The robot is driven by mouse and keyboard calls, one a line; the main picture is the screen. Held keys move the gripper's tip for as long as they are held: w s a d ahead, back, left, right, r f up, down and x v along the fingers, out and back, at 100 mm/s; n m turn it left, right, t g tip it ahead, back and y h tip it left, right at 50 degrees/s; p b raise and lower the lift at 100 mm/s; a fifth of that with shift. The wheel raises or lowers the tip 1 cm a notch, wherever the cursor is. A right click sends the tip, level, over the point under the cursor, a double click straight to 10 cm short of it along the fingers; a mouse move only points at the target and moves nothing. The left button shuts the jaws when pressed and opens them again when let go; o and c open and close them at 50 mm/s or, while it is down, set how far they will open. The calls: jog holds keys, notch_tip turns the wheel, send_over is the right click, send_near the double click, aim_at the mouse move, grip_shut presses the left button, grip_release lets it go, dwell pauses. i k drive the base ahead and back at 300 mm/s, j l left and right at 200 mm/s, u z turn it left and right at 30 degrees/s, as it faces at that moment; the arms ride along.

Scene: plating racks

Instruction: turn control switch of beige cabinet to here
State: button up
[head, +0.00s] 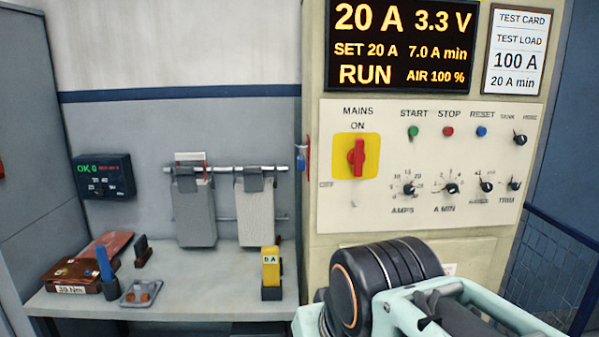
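The beige cabinet (400,215) stands at the right with a pale control panel on its front. Its control switch (520,137) is a small black knob at the panel's top right, under two small labels that look like TANK on the left and HERE on the right. Which label its pointer faces is too small to tell. Nothing touches the knob. My arm, with a black joint and pale green links, shows at the bottom right, in front of and below the panel. My gripper's fingertips do not show.
The panel also holds a red mains switch (356,156) on a yellow plate, three coloured buttons and several black knobs. A lit display (400,45) above reads RUN. A bench (200,300) with tools stands left. A mesh barrier (560,265) stands right.

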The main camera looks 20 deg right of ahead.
aim_at(520, 140)
jog(key=l+z, duration=0.15)
jog(key=z, duration=1.55)
jog(key=i+l, duration=0.15)
jog(key=l, duration=0.2)
jog(key=i+l, duration=0.15)
jog(key=l, duration=0.2)
jog(key=i+u, duration=0.05)
